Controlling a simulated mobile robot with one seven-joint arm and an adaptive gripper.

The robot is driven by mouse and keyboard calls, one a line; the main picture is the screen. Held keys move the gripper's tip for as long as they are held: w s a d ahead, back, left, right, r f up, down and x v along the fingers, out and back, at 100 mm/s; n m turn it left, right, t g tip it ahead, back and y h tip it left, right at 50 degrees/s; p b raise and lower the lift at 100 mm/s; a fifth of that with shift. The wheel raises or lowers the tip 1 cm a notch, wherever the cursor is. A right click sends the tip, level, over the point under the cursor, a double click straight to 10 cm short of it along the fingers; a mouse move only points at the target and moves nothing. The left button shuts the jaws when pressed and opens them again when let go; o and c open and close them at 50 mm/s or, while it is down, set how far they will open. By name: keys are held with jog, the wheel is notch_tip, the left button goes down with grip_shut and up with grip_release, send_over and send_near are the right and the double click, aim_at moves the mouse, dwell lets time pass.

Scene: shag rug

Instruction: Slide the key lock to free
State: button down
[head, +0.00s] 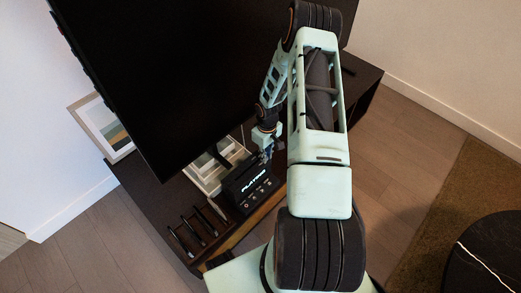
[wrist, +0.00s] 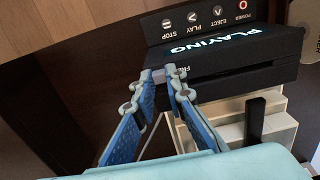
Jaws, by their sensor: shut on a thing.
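The black player (head: 250,187) stands on the dark cabinet, its front marked PLAYING; it also shows in the wrist view (wrist: 215,57). Its front has buttons labelled STOP, PLAY, EJECT and POWER. On its top, a label starting with FRE is partly hidden beside my fingertips. My gripper (wrist: 164,75) is at the top edge of the player, its blue-padded fingers closed around the small light key lock slider (wrist: 170,69). The fingers hide most of the slider, so I cannot tell its exact position. In the head view my gripper (head: 266,140) is small and partly hidden.
A large dark screen (head: 190,70) rises close behind and left of the player. Pale stacked trays or boxes (head: 208,173) stand beside it. A black rack (head: 195,228) is at the cabinet's front left. A framed picture (head: 103,127) leans at the left wall.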

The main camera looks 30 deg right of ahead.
jog(key=shift+s+d, duration=0.1)
jog(key=shift+s, duration=0.15)
jog(key=c, duration=1.9)
grip_release()
jog(key=shift+c, duration=0.2)
jog(key=shift+r, duration=0.1)
notch_tip(320, 180, up, 12)
